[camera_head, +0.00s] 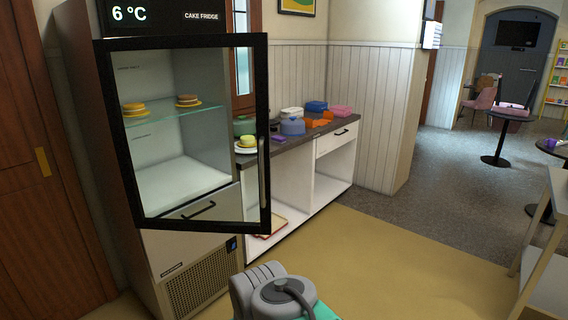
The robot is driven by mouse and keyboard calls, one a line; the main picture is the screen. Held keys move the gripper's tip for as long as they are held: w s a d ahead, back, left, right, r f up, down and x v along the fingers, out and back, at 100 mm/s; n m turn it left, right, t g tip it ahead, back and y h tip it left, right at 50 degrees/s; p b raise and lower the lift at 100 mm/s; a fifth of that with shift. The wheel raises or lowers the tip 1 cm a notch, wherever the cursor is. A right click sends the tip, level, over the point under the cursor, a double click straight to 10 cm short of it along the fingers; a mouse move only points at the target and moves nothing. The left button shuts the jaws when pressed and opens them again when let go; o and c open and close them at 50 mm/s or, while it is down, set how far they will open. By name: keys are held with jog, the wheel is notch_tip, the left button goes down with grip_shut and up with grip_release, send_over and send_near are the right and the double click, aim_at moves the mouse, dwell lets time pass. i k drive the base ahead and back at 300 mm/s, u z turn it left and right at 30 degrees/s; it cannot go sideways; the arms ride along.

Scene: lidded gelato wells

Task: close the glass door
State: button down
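The glass door (257,120) of the cake fridge (160,265) has a black frame and clear glass. It stands open, swung out from the cabinet, and its right edge reaches past the fridge's right side. A vertical metal handle (262,172) is on the right part of the frame. Through the glass I see a glass shelf (160,115) with two small cakes on yellow plates, one cake (133,109) and another (188,101). Only a grey and teal part of my arm shows at the bottom middle, below and apart from the door. My gripper's fingers are not visible.
A dark counter (265,149) with several items, including a green-yellow cake on a white plate (245,149) and a blue container (292,126), stands right of the fridge. A table (549,265) is at the far right. The tan floor (400,265) between is clear.

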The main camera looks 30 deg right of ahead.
aim_at(102, 48)
jog(key=i, duration=0.9)
jog(key=u, duration=0.35)
